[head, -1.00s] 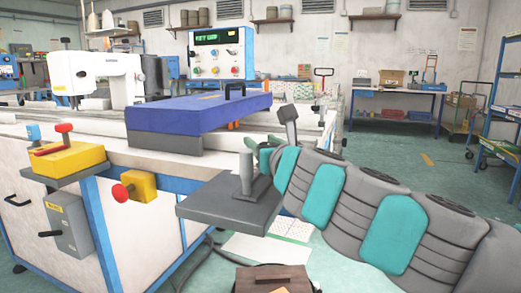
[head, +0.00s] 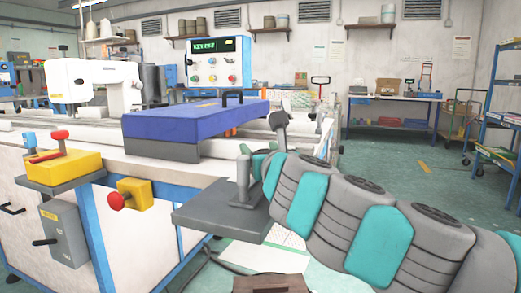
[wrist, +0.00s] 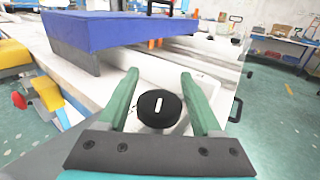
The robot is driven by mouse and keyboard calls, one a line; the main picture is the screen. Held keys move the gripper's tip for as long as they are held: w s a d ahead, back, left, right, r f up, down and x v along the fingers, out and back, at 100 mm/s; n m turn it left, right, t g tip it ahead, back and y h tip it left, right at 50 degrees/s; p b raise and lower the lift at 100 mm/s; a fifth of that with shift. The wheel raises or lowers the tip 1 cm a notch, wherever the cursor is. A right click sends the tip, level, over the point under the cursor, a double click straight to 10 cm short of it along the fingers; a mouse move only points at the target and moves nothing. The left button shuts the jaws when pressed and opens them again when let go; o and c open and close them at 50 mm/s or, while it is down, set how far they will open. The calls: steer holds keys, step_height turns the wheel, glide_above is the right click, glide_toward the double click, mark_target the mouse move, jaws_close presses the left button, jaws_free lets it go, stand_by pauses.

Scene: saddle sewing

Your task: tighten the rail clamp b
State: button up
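In the wrist view, a round black knob (wrist: 158,108) with a white line on top sits on a white rail part of the bench. I cannot tell from a label whether it is rail clamp b. My gripper (wrist: 159,76) is open, with its two green fingers on either side of the knob and gaps showing. Whether a finger touches it lower down is hidden. In the head view my arm covers the knob, and only a bit of my green gripper (head: 245,149) shows. A grey lever (head: 279,123) stands up behind my arm.
A blue slab (head: 195,122) on a grey block lies on the bench, left of my gripper. A red knob on a yellow box (head: 134,194) is at the bench front. Floor to the right is open.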

steer(key=shift+o, duration=1)
steer(key=shift+r+p, duration=0.75)
steer(key=shift+r, duration=0.9)
steer(key=shift+s+r, duration=0.15)
steer(key=shift+r, duration=0.1)
steer(key=r+p+v, duration=0.1)
steer(key=v, duration=1.4)
steer(key=shift+s+d, duration=0.2)
steer(key=shift+s, duration=0.1)
